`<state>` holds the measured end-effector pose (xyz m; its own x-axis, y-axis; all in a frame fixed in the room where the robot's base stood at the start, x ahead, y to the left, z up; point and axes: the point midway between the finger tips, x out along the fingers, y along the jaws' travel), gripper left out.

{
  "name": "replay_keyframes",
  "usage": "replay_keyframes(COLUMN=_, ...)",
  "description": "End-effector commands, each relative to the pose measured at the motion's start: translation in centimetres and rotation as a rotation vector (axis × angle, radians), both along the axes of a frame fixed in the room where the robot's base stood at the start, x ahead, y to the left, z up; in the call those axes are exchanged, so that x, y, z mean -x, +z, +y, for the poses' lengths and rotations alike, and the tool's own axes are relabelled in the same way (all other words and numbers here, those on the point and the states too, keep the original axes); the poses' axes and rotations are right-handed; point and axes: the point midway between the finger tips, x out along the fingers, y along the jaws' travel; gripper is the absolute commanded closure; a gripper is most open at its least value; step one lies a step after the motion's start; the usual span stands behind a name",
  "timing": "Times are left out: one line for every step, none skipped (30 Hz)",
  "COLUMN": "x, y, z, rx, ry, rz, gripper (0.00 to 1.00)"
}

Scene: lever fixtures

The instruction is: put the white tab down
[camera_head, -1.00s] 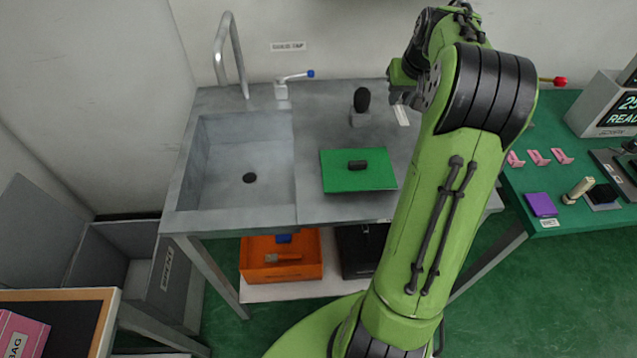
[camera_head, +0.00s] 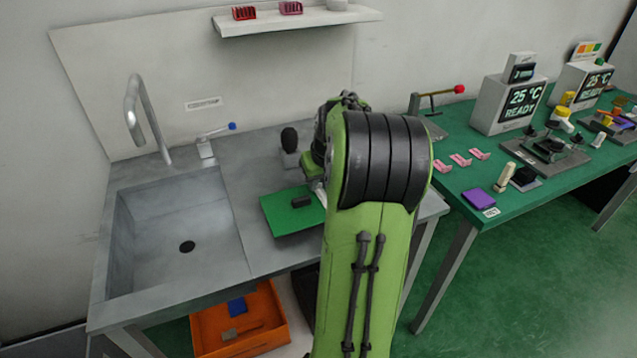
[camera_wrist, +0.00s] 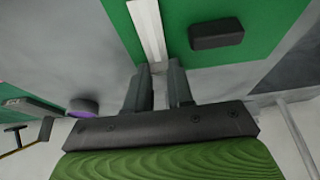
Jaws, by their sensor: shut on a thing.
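My gripper (camera_wrist: 158,80) is shut on the white tab (camera_wrist: 150,28), a long narrow strip that extends away from the fingers over the green mat (camera_wrist: 255,18) in the wrist view. A dark block (camera_wrist: 216,34) lies on the mat, beside the tab and apart from it. In the head view the green mat (camera_head: 280,218) lies on the grey counter with the dark block (camera_head: 301,201) on it. My arm hides most of the gripper and tab there, at the mat's right edge. I cannot tell whether the tab touches the mat.
A sink (camera_head: 185,215) with a tall tap (camera_head: 145,115) is at left. A blue-tipped lever (camera_head: 208,142) and a black knob (camera_head: 289,140) stand behind the mat. A green table (camera_head: 470,175) with pink clips and devices is at right. An orange bin (camera_head: 245,322) sits below.

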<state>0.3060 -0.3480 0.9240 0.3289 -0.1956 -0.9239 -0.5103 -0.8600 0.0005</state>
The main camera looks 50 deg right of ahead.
Motion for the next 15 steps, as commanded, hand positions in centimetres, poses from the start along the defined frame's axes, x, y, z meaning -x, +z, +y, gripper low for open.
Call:
replay_keyframes(x=-0.01, y=0.06, z=0.00, rx=0.000, ry=0.000, rz=0.000, gripper=1.00)
replay_keyframes(x=-0.01, y=-0.01, z=0.01, rx=0.000, ry=0.000, rz=0.000, gripper=1.00)
replay_keyframes(x=-0.01, y=-0.16, z=0.02, rx=0.000, ry=0.000, rz=0.000, gripper=1.00)
replay_keyframes(x=-0.01, y=-0.28, z=0.02, rx=0.000, ry=0.000, rz=0.000, gripper=1.00)
replay_keyframes(x=0.00, y=-0.39, z=0.01, rx=0.000, ry=0.000, rz=0.000, gripper=1.00)
replay_keyframes(x=0.00, y=-0.33, z=0.00, rx=0.000, ry=0.000, rz=0.000, gripper=0.74)
replay_keyframes(x=0.00, y=-0.30, z=0.01, rx=-0.001, ry=0.000, rz=0.001, gripper=0.69)
replay_keyframes(x=0.00, y=-0.30, z=0.01, rx=-0.001, ry=0.000, rz=0.000, gripper=0.65)
replay_keyframes(x=0.00, y=-0.30, z=0.01, rx=-0.001, ry=0.000, rz=0.000, gripper=0.58)
replay_keyframes(x=0.00, y=-0.30, z=0.03, rx=-0.001, ry=0.000, rz=0.000, gripper=0.54)
replay_keyframes(x=0.00, y=-0.30, z=0.03, rx=-0.001, ry=0.000, rz=0.000, gripper=0.53)
replay_keyframes(x=0.00, y=-0.31, z=0.03, rx=-0.001, ry=0.000, rz=0.000, gripper=0.53)
replay_keyframes(x=0.00, y=-0.31, z=0.03, rx=-0.001, ry=0.000, rz=0.000, gripper=0.53)
replay_keyframes(x=0.00, y=-0.31, z=0.03, rx=-0.002, ry=0.000, rz=0.001, gripper=0.53)
replay_keyframes(x=-0.01, y=-0.31, z=0.04, rx=-0.002, ry=0.000, rz=0.001, gripper=0.53)
